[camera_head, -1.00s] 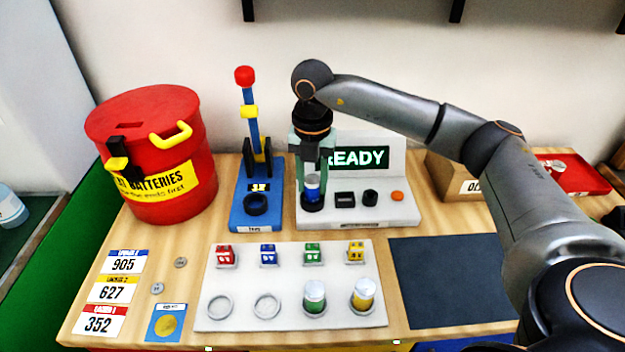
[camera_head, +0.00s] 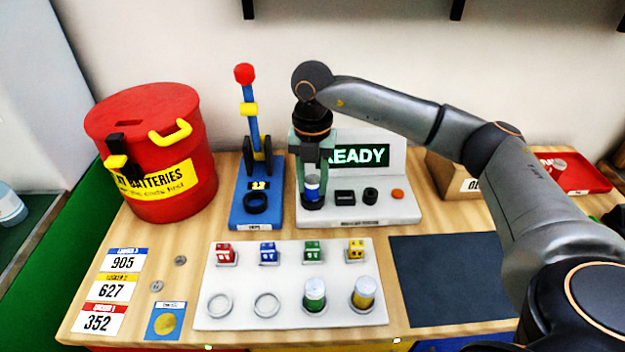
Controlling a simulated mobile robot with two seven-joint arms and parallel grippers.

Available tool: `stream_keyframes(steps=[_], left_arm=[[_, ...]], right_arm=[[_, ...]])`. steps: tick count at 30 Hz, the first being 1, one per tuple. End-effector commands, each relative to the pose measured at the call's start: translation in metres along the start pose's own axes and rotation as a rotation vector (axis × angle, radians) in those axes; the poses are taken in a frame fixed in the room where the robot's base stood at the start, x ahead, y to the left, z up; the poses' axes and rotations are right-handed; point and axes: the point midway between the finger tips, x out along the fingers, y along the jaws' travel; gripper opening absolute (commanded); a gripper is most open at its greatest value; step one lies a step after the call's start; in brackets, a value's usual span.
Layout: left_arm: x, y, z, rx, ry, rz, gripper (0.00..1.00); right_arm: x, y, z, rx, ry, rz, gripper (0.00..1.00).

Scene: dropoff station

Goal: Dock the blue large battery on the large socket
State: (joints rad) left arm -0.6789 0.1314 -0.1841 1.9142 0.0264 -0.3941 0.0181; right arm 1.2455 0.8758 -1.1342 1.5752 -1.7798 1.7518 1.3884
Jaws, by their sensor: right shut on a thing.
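The blue large battery (camera_head: 312,190) is upright, with a blue body and a pale top, at the left end of the white station (camera_head: 372,213) with the green "READY" display. My right gripper (camera_head: 312,174) points down from above and is shut on its top. The battery's lower end is at the dark round large socket (camera_head: 312,205); I cannot tell whether it is fully seated. My left gripper is not in view.
Right of the battery are two smaller black sockets (camera_head: 345,198) and an orange button (camera_head: 397,195). A blue lever stand (camera_head: 256,215) is close on the left. A white tray (camera_head: 292,257) with small cubes and green and yellow batteries lies in front. A red bin (camera_head: 150,150) stands left.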

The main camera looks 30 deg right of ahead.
Motion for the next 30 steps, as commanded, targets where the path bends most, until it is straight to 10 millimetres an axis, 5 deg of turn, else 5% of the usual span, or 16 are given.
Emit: stream_keyframes(steps=[8,9,12,20,30], left_arm=[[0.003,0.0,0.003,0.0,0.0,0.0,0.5],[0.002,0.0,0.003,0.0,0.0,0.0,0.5],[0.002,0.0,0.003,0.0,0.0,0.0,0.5],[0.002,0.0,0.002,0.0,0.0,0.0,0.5],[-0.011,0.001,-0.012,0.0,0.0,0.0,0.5]], right_arm=[[0.006,0.0,0.0,0.0,0.0,0.001,0.0],[0.005,0.0,0.0,0.0,-0.001,0.001,0.43],[0.005,0.0,0.0,0.0,0.0,0.001,0.53],[0.005,0.0,0.0,0.0,0.0,0.0,0.53],[-0.02,0.0,0.0,0.0,0.0,0.0,0.53]])
